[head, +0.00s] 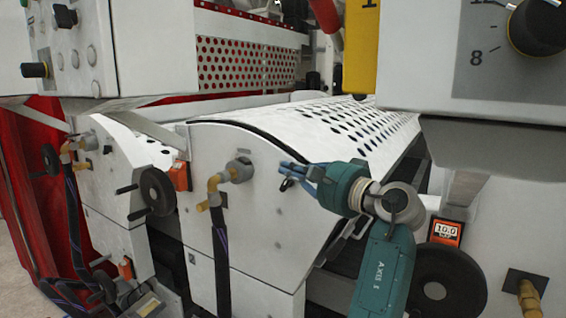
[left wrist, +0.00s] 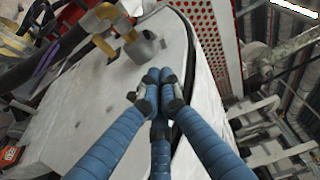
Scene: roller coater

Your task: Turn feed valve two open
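A brass valve (head: 214,184) with a yellow handle sits on the white side panel of the middle roller unit, beside a grey round fitting (head: 240,170) and above a dark hose. It shows at the top of the left wrist view (left wrist: 103,28). A similar brass valve (head: 68,150) is on the left unit. My right gripper is out of view.
Black handwheels stand out at left (head: 157,191) and right (head: 450,285). A perforated white cover (head: 350,125) lies behind my left gripper. A control box with a dial (head: 537,26) overhangs at upper right. Dark hoses (head: 221,265) hang below the valves.

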